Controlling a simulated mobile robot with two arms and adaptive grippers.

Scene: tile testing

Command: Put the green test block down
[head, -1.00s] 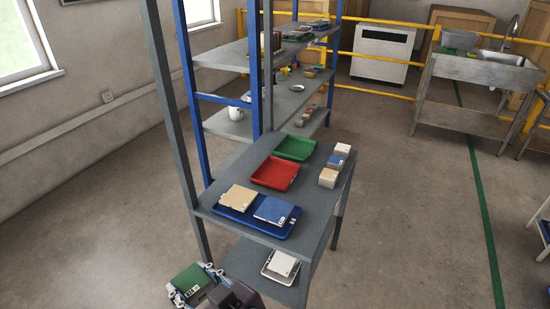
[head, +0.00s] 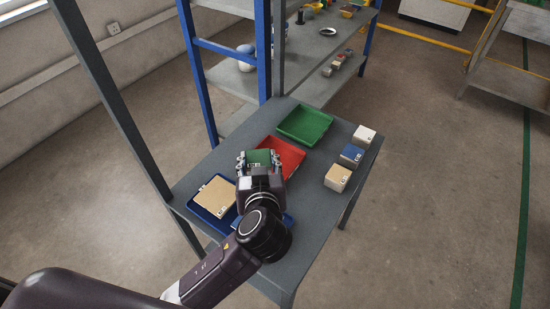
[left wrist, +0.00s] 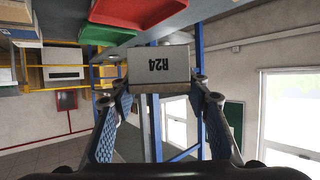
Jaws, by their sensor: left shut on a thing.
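My left gripper (head: 258,162) is shut on the green test block (head: 260,157). In the head view the block's green top shows between the fingers, over the red tray (head: 290,150) at its left side. I cannot tell whether the block touches anything below. In the left wrist view the held block (left wrist: 160,65) shows a pale face labelled R24, upside down, between the two fingertips. The green tray (head: 305,124) lies empty behind the red one. My right gripper is not in view.
The blue tray (head: 196,202) holds a tan block (head: 215,197); my arm hides much of its right part. A white block (head: 364,136), a blue block (head: 351,155) and a tan block (head: 338,177) line the right edge of the grey shelf top (head: 318,217).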

